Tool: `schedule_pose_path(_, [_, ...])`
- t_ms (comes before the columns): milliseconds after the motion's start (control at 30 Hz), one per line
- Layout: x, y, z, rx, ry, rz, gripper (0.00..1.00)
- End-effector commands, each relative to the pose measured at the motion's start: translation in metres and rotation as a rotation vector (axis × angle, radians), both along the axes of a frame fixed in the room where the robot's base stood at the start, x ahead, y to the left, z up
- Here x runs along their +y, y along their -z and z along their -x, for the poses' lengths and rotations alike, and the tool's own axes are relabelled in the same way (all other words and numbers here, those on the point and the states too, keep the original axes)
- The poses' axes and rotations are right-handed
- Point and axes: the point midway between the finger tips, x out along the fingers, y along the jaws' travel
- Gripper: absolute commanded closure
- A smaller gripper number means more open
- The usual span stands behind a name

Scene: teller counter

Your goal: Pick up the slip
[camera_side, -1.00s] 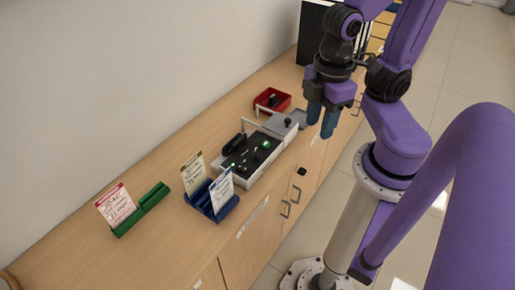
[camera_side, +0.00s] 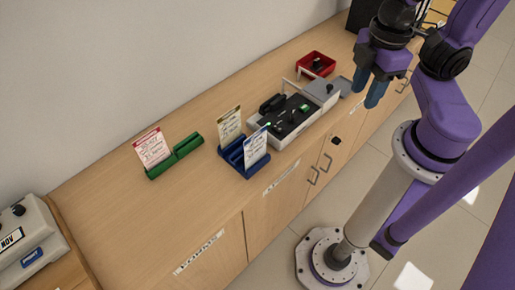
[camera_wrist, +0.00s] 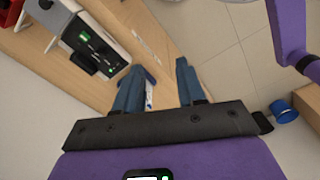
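Three slips stand upright in holders in the side view. A white slip with a red heading (camera_side: 152,148) is in the green holder (camera_side: 187,146). A slip with a yellow-olive heading (camera_side: 230,126) and a white slip with a blue heading (camera_side: 255,147) are in the blue holder (camera_side: 232,160). Which one is meant I cannot tell. My gripper (camera_side: 369,97) hangs fingers-down at the counter's front edge, right of the grey device and well away from the slips. The wrist view shows its blue fingers (camera_wrist: 161,70) apart, with nothing held between them.
A grey device with a black top (camera_side: 290,118) stands between the blue holder and my gripper. A red tray (camera_side: 316,66) is behind it. A grey machine (camera_side: 28,245) is at the lower left. The wooden counter (camera_side: 130,215) is clear in front of the green holder.

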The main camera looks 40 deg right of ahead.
Motion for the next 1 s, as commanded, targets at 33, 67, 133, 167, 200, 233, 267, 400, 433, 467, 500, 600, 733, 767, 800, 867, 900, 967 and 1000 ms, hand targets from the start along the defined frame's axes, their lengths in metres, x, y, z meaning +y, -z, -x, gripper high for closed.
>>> schedule_pose_path(33, [0.0,0.0,0.0,0.0,0.0,0.0,0.61])
schedule_pose_path(67, [0.0,0.0,0.0,0.0,0.0,0.0,0.61])
schedule_pose_path(133, [0.0,0.0,0.0,0.0,0.0,0.0,0.61])
schedule_pose_path(167, [0.0,0.0,0.0,0.0,0.0,0.0,0.61])
schedule_pose_path(200, [0.0,0.0,0.0,0.0,0.0,0.0,0.61])
schedule_pose_path(233, [0.0,0.0,0.0,0.0,0.0,0.0,0.61])
schedule_pose_path(267, [0.0,0.0,0.0,0.0,0.0,0.0,0.61])
schedule_pose_path(400, [0.0,0.0,0.0,0.0,0.0,0.0,0.67])
schedule_pose_path(433, [0.0,0.0,0.0,0.0,0.0,0.0,0.67])
schedule_pose_path(467, [0.0,0.0,0.0,0.0,0.0,0.0,0.67])
schedule_pose_path(500, [0.0,0.0,0.0,0.0,0.0,0.0,0.67])
schedule_pose_path(600, [0.0,0.0,0.0,0.0,0.0,0.0,0.67])
schedule_pose_path(733, [0.002,0.0,-0.002,0.0,-0.004,0.0,0.67])
schedule_pose_path(767, [0.003,0.0,-0.004,0.0,-0.007,0.001,0.67])
schedule_pose_path(800, [0.006,0.0,-0.007,0.0,-0.015,0.002,0.67])
schedule_pose_path(867, [0.012,-0.001,-0.015,0.0,-0.034,0.004,0.67])
schedule_pose_path(900, [0.017,-0.001,-0.021,0.0,-0.051,0.006,0.67])
schedule_pose_path(967, [0.027,0.0,-0.033,0.001,-0.08,0.009,0.67])
schedule_pose_path(1000, [0.035,-0.001,-0.042,0.0,-0.103,0.01,0.67])
